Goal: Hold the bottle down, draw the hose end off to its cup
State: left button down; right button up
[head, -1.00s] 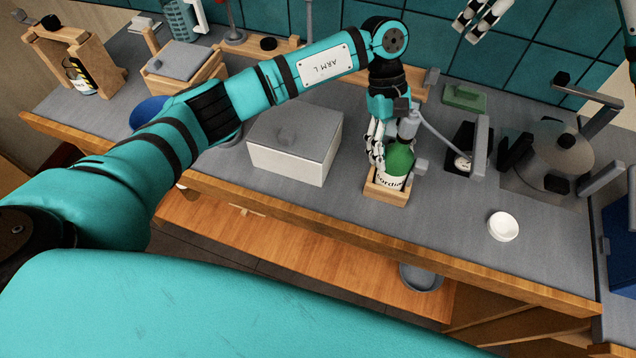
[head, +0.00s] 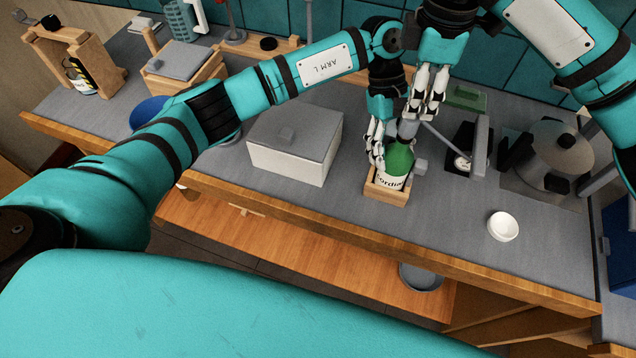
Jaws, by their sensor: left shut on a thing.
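A green bottle (head: 399,160) with a pale label stands in a small wooden holder (head: 386,193) on the grey worktop. My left gripper (head: 377,150) is shut on the bottle from its left side. A grey top piece (head: 407,129) sits on the bottle, and a thin grey hose or spout (head: 444,142) slopes from it down to the right. My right gripper (head: 419,116) is just above the bottle top, fingers apart and pointing down. It partly hides the top piece; contact cannot be told.
A small white bowl (head: 503,227) stands near the front edge. A white lidded box (head: 290,150) is left of the bottle. A grey post stands beside the black cup, with a metal pot (head: 548,152) further right. A green block (head: 466,97) lies behind.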

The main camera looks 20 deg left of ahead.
jog(key=shift+f, duration=2.55)
grip_shut()
jog(key=shift+r, duration=0.1)
jog(key=shift+w+r, duration=0.2)
jog(key=shift+r, duration=4.3)
jog(key=shift+s+r, duration=0.15)
jog(key=shift+r, duration=1.3)
